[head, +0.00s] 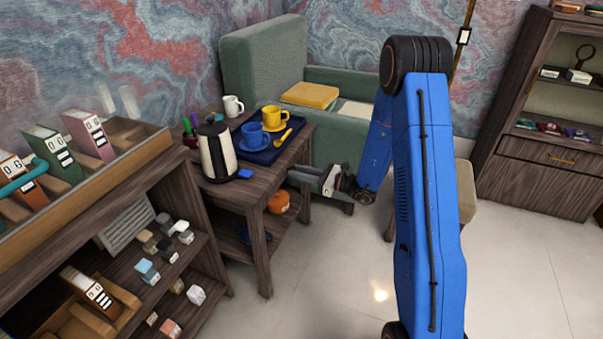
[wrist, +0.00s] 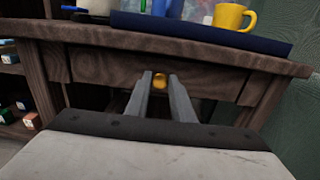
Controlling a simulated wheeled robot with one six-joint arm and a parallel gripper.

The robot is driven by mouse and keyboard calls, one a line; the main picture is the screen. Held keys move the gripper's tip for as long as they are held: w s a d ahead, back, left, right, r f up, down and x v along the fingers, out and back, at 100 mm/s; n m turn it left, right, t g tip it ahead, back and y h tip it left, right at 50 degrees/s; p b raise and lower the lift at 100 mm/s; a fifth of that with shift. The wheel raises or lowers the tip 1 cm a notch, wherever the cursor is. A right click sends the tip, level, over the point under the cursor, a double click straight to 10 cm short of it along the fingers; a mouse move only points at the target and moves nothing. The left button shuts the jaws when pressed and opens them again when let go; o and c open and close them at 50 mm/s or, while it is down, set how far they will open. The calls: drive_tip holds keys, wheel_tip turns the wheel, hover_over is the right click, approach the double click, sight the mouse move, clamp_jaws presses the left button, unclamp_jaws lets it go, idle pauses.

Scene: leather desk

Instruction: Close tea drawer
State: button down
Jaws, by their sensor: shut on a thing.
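The tea drawer's wooden front (wrist: 105,66) sits under the top of the dark wooden side table (head: 215,193), between its legs. It looks near flush with the table frame, but I cannot tell if a small gap is left. A round brass knob (wrist: 159,82) is at the middle of the drawer front. My gripper (wrist: 160,77) is shut on this knob, with one grey finger on each side. In the head view my gripper (head: 300,177) reaches the table's right side from my blue arm. The inside of the drawer is hidden.
On the table stand a kettle (head: 218,150), a white mug (head: 233,105) and a blue tray (head: 264,154) with yellow and blue cups. A green armchair (head: 262,67) is behind. An orange pot (head: 279,202) is on the lower shelf. Open floor lies in front.

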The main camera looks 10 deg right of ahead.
drive_tip(key=c, duration=1.6)
unclamp_jaws()
drive_tip(key=shift+w+a, duration=0.15)
drive_tip(key=shift+a, duration=0.05)
drive_tip(key=shift+o, duration=0.2)
drive_tip(key=shift+d, duration=0.1)
drive_tip(key=v, duration=1.7)
drive_tip(key=shift+d, duration=0.1)
drive_tip(key=s+a+r+n+g+h, duration=0.2)
drive_tip(key=s+a+r+n+g, duration=0.4)
drive_tip(key=s, duration=0.4)
drive_tip(key=s+a+r+n+g+h, duration=0.1)
drive_tip(key=s+a+r+n+g, duration=0.5)
drive_tip(key=s+n, duration=0.25)
drive_tip(key=s+d+r+n+t+h, duration=0.2)
drive_tip(key=s+r+n+h, duration=0.1)
drive_tip(key=s+h, duration=0.1)
drive_tip(key=s+d+r+n+t+h, duration=0.2)
drive_tip(key=s+d+n+h, duration=0.1)
drive_tip(key=s, duration=0.4)
drive_tip(key=s+d+r+n+t+h, duration=0.2)
drive_tip(key=s+r+n+h, duration=0.1)
drive_tip(key=s, duration=0.3)
drive_tip(key=shift+d+r+n+h, duration=0.25)
drive_tip(key=shift+r+n+h, duration=0.1)
drive_tip(key=shift+n+h, duration=0.5)
